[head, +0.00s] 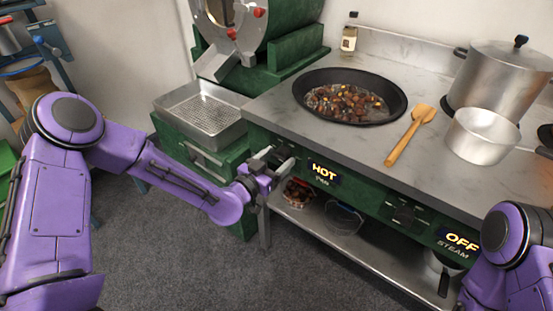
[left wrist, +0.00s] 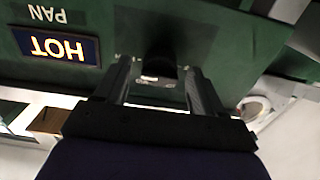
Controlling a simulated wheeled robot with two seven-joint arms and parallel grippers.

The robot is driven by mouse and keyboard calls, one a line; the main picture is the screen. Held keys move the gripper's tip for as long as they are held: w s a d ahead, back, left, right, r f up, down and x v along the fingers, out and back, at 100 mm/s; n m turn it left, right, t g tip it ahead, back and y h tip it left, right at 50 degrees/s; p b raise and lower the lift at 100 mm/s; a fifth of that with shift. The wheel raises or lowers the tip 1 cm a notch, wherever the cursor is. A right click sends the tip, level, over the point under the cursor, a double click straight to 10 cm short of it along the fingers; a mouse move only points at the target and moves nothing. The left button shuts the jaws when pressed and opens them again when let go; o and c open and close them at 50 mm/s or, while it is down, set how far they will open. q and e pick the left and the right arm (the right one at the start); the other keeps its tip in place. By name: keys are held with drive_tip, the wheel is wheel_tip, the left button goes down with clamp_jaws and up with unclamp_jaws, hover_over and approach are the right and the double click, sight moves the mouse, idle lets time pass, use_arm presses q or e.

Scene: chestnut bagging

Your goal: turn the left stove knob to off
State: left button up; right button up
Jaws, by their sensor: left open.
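The left stove knob (left wrist: 160,68) is dark with a pale mark and sits on the green stove front beside the lit HOT display (left wrist: 65,47), labelled PAN. The display also shows in the head view (head: 324,173). My left gripper (head: 272,162) is open at the stove front, just left of that display. In the left wrist view its two fingers (left wrist: 160,85) stand on either side of the knob; I cannot tell whether they touch it. In the head view the gripper largely hides the knob. My right gripper is out of view; only part of its arm shows at lower right.
A black pan (head: 350,97) of chestnuts, a wooden spoon (head: 409,137), a small pot (head: 482,137) and a large lidded pot (head: 500,78) stand on the counter. A second knob (head: 404,212) is near the OFF display (head: 460,240). A metal tray (head: 202,113) is at left.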

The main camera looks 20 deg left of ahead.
use_arm(q)
drive_tip(key=shift+w, duration=0.15)
drive_tip(key=c, duration=1.1)
drive_tip(key=shift+o, duration=0.2)
